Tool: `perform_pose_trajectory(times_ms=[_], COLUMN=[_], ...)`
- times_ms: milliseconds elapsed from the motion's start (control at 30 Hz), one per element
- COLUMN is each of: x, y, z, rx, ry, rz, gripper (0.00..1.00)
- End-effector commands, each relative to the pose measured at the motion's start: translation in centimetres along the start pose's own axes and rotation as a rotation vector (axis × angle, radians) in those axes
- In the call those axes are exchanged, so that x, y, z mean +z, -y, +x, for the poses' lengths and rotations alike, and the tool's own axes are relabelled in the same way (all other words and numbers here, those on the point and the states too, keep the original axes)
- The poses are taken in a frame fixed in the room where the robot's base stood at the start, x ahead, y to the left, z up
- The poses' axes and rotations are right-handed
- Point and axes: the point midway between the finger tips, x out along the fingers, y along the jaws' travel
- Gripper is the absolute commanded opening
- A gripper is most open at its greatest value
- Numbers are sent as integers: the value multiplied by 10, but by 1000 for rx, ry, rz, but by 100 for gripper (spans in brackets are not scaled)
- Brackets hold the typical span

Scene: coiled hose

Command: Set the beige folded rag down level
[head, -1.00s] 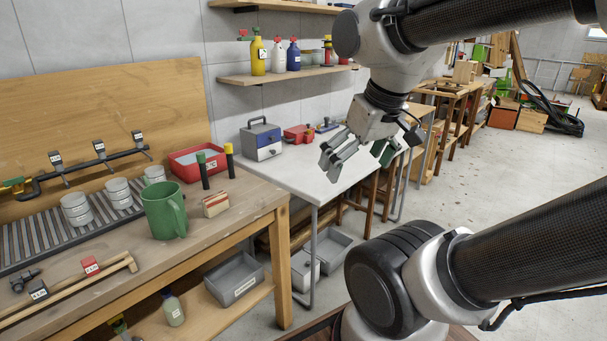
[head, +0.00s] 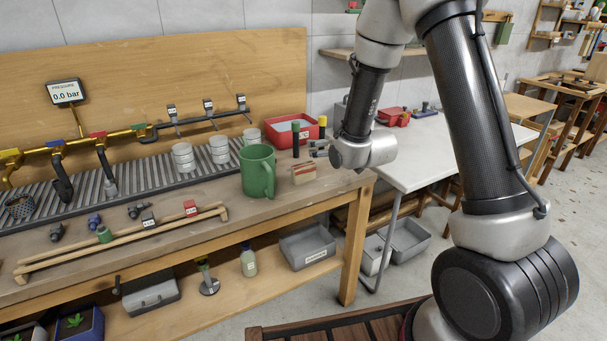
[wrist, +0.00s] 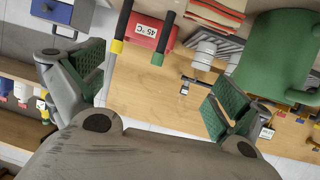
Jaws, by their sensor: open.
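The beige folded rag (head: 304,173), with red bands, sits on the wooden workbench just right of the green mug (head: 258,172). It looks block-like, and I cannot tell whether it lies flat or stands on edge. In the wrist view the rag (wrist: 218,12) is cut off by the top edge, beside the mug (wrist: 275,50). My gripper (wrist: 155,88) is open, with nothing between its green-padded fingers. In the head view my gripper (head: 319,149) is small and partly hidden by my wrist, just above and right of the rag, apart from it.
Two dark upright handles, one green-topped (head: 295,128) and one yellow-topped (head: 322,127), stand behind the rag. A red bin (head: 277,135) stands behind them. White stacked cups (head: 219,150) are left of the mug. The bench's right edge is close to the rag.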

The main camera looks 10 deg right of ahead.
Motion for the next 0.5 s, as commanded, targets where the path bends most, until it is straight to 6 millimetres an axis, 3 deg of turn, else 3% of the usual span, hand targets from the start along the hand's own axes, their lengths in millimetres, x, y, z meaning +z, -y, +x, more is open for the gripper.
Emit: perform_pose_trajectory(times_ms=[33,200,333,500], x=[20,66,93,108], y=[9,37,50,58], z=[15,38,38,35], rx=[-13,-50,-69,-81], ry=[-33,-204,-302,-371], rz=[-7,-23,-27,-29], gripper=[100,100,100,100])
